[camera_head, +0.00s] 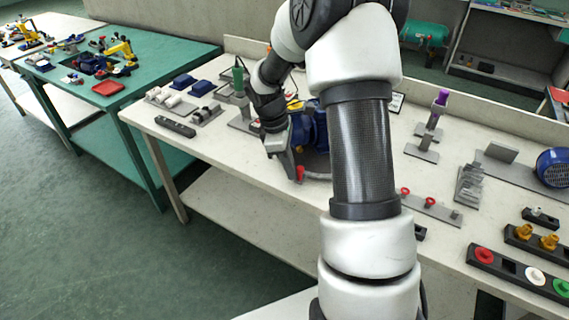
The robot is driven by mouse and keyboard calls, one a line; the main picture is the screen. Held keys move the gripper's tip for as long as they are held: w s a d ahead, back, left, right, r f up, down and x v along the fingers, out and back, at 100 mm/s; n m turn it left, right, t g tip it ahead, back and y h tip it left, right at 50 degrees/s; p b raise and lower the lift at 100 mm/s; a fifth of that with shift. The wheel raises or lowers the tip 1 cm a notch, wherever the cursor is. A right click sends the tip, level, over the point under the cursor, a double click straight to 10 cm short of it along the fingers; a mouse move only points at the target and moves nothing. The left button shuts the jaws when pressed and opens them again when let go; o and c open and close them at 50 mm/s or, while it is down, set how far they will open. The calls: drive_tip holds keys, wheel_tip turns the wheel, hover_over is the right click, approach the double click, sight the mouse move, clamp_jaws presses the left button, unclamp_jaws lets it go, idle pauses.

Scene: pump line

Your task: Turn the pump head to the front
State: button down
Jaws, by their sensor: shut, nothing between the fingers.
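A blue pump (308,126) stands on the white bench, partly hidden behind my arm. A dark grey round plate (316,163) shows under it. I cannot tell which way the pump head faces. A small red part (300,174) shows at the plate's near left edge. My gripper (294,176) points down at the near left side of the pump, right beside the red part. Its fingers look closed with nothing held. Whether it touches the red part or the plate is unclear.
To the left are a green-handled tool (238,80), blue blocks and a dark bar (175,126). To the right are a purple-topped post (440,98), a bar with red knobs (430,206) and a blue motor (554,168). The bench's front edge is close to my gripper.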

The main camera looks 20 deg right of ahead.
drive_tip(key=s+d+n, duration=0.1)
drive_tip(key=s+d+n+p, duration=0.1)
drive_tip(key=shift+s+d+r, duration=0.1)
drive_tip(key=shift+s+r, duration=0.05)
drive_tip(key=shift+s, duration=0.2)
drive_tip(key=shift+s+d+n+t+p, duration=0.5)
drive_tip(key=shift+s+d+n+p, duration=0.7)
drive_tip(key=shift+d, duration=0.35)
drive_tip(key=shift+s+d+n+p, duration=0.35)
drive_tip(key=shift+d+n, duration=0.1)
drive_tip(key=shift+d, duration=0.2)
drive_tip(key=shift+s+d+n+p, duration=0.35)
drive_tip(key=shift+d+n, duration=0.1)
drive_tip(key=shift+d, duration=0.15)
drive_tip(key=shift+s+d+p, duration=0.2)
drive_tip(key=shift+d+p, duration=0.1)
drive_tip(key=shift+d, duration=0.3)
drive_tip(key=shift+s+d+p, duration=0.2)
drive_tip(key=shift+d+p, duration=0.05)
drive_tip(key=shift+d, duration=0.3)
